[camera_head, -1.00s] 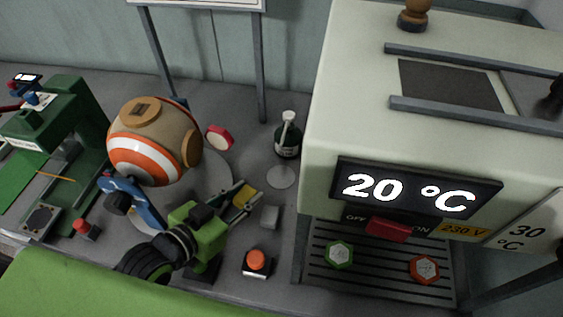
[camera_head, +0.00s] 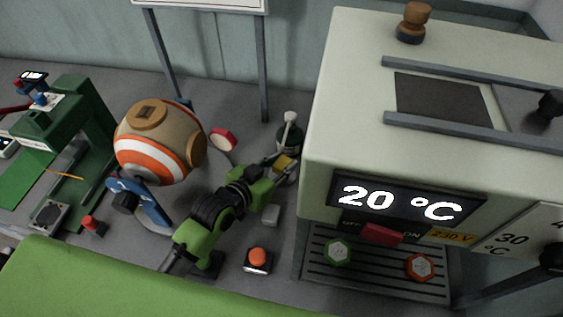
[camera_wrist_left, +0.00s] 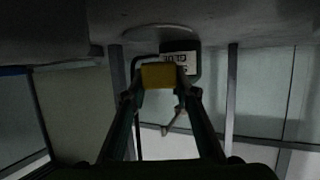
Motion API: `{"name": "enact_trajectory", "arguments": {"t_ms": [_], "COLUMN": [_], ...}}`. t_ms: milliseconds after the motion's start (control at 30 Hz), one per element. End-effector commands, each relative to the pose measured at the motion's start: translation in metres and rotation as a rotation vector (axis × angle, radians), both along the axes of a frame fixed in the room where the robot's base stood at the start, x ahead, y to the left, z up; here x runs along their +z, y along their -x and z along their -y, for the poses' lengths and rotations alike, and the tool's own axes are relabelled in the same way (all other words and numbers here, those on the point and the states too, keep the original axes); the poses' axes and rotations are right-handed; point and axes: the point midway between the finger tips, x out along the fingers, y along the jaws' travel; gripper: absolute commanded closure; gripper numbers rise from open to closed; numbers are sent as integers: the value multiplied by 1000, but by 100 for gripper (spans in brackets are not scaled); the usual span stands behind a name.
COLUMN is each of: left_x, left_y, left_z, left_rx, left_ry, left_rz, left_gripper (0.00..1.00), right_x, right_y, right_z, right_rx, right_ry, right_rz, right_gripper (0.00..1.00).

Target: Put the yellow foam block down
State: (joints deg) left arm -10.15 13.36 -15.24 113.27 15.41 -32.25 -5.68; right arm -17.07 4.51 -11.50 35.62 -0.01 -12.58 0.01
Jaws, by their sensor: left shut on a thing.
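My left gripper (camera_head: 282,165) is shut on the yellow foam block (camera_head: 285,163). The wrist picture appears upside down, with the grey table at the top. I cannot tell whether the block touches the table or the bottle. My right gripper is not in view.
The pale machine (camera_head: 400,150) with a 20 °C display stands close on the right. A small grey block (camera_head: 271,214) and an orange button (camera_head: 257,257) are on the table in front. A striped ball (camera_head: 158,150) and a green press (camera_head: 70,130) stand at left.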

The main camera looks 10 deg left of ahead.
Motion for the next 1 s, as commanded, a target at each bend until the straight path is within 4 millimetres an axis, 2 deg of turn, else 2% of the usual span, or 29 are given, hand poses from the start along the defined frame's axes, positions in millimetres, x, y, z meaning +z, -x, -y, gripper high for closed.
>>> {"name": "enact_trajectory", "arguments": {"t_ms": [767, 800, 833, 867, 1000], "left_x": [-14, -14, -14, -14, -14], "left_y": [0, 0, 0, 0, 0], "left_z": [0, 0, 0, 0, 0], "left_rx": [1, 1, 1, 1, 1], "left_ry": [0, 0, 0, 0, 0], "left_rz": [2, 2, 2, 2, 1], "left_gripper": [86, 68, 60, 56, 56], "right_x": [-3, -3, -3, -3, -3], "right_y": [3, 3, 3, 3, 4], "right_z": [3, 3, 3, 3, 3], "right_rx": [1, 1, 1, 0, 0], "right_ry": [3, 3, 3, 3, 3], "right_rz": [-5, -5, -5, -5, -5], "right_gripper": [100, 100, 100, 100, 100]}}
